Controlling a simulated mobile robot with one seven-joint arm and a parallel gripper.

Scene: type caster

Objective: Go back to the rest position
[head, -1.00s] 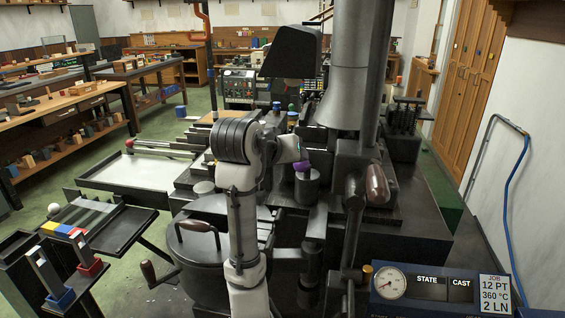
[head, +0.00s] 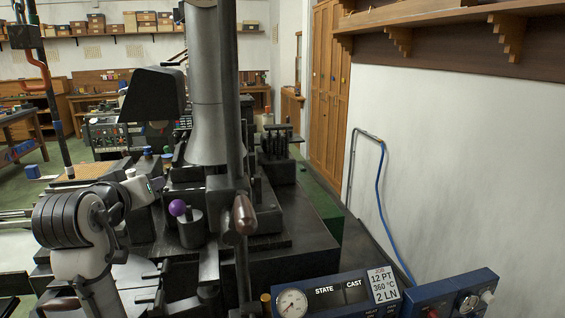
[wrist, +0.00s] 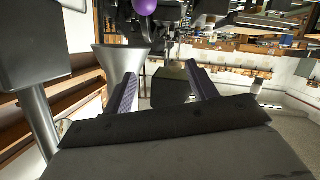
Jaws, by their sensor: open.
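My gripper (head: 156,184) is at the left of the head view, at the end of my white and black arm. In the wrist view its two dark fingers (wrist: 164,84) stand apart with nothing between them. A purple ball knob (head: 177,208) sits on a dark cylindrical part of the casting machine, just right of and below my gripper. The knob also shows at the top of the wrist view (wrist: 144,6), clear of the fingers.
The dark casting machine (head: 270,268) fills the middle, with a tall grey column (head: 206,90) and a brown-handled lever (head: 244,214). A gauge panel reading STATE CAST (head: 335,298) is at the front. A blue hose (head: 380,205) runs along the right wall.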

